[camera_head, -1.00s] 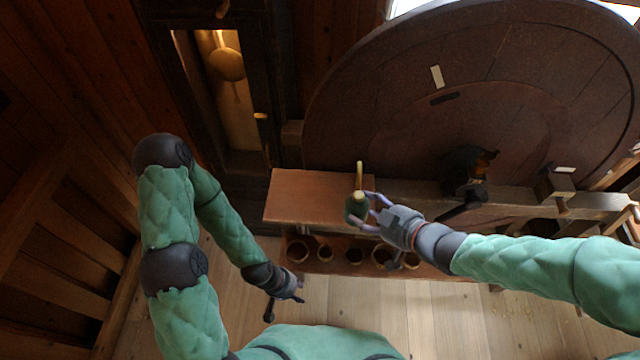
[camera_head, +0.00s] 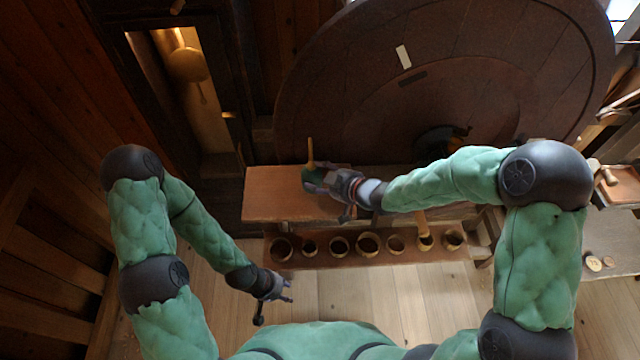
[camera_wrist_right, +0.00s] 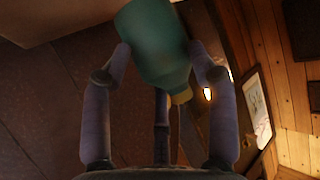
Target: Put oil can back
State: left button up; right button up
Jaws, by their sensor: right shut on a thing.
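The oil can is a small green can (camera_head: 310,172) with a thin brass spout pointing up in the head view. My right gripper (camera_head: 319,180) is shut around its body, over the back right part of a brown wooden shelf top (camera_head: 268,196). I cannot tell whether the can touches the shelf. In the right wrist view the can (camera_wrist_right: 152,45) sits between the fingers, which hide part of its sides. My left gripper (camera_head: 282,290) is empty, low over the floor left of centre, with its fingers apart.
Below the shelf top is a rack (camera_head: 325,262) with several round cups or holes; a brass-coloured piece stands in one. A large dark wooden wheel (camera_head: 440,90) rises behind. A clock-like case (camera_head: 190,90) stands at left. A side table (camera_head: 615,235) is at right.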

aim_at(320, 184)
jog(key=shift+w+a+f, duration=0.1)
jog(key=shift+w+f, duration=0.05)
jog(key=shift+f, duration=0.8)
jog(key=shift+w+f, duration=0.15)
jog(key=shift+f, duration=0.75)
jog(key=o, duration=1.4)
jog(key=shift+s, duration=0.1)
jog(key=shift+r, duration=0.1)
jog(key=p+v, duration=0.1)
jog(key=v, duration=1.1)
